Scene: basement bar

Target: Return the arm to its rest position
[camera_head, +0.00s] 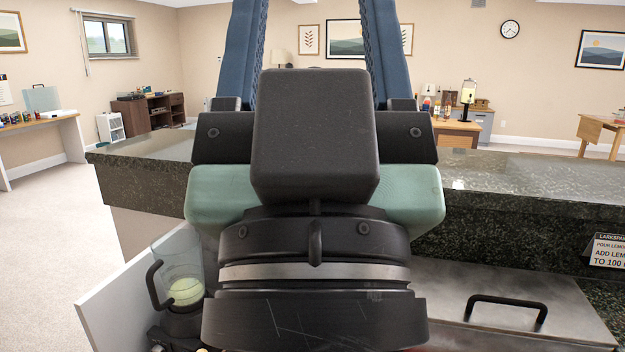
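My arm fills the middle of the head view, with dark blue links at the top, a teal section and a large black joint with a steel band. The fingers of my gripper do not show, so I cannot see whether it holds anything. The arm hides much of the counter and the area below it.
A dark stone counter (520,180) runs across behind my arm. A clear pitcher (186,268) with pale green liquid stands at lower left, beside a white panel (125,300). A metal lid-like surface with a black handle (505,303) and a printed sign (608,250) are at right.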

